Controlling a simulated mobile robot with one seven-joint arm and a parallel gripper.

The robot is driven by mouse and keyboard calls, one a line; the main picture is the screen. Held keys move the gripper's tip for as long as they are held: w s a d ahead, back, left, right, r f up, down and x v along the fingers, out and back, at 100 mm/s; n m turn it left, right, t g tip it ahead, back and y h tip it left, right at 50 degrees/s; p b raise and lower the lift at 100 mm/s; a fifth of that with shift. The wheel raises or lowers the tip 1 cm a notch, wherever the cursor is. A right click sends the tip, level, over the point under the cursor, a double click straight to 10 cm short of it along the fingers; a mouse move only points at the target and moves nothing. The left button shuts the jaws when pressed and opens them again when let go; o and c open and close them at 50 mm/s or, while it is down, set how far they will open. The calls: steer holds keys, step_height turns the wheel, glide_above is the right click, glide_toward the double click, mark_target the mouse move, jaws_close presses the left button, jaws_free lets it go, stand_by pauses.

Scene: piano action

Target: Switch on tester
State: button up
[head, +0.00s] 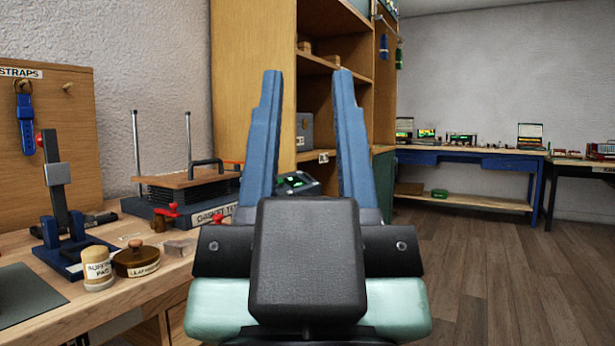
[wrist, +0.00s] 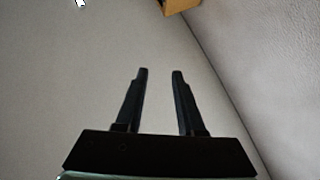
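A device with a dark base (head: 178,217) stands on the wooden bench at left; its front label is partly hidden by my gripper and seems to read "GASKET TE...". I cannot tell which of the two is the tester. My gripper (head: 308,72) is open and empty, fingers pointing up; in the wrist view (wrist: 160,72) nothing lies between them.
The bench (head: 140,292) also holds a blue-based press (head: 72,250), a cream pot (head: 97,270) and a brown lidded pot (head: 136,259). A wooden shelf unit (head: 252,50) stands behind. A blue bench (head: 470,163) with lit devices is far right. The floor at right is clear.

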steer(key=shift+r, duration=0.3)
steer(key=shift+c, duration=1.2)
step_height(320, 180, up, 45)
steer(key=p, duration=4.5)
steer(key=shift+r+p, duration=0.15)
steer(key=shift+p, duration=0.25)
jaws_close()
steer(key=shift+w, duration=0.1)
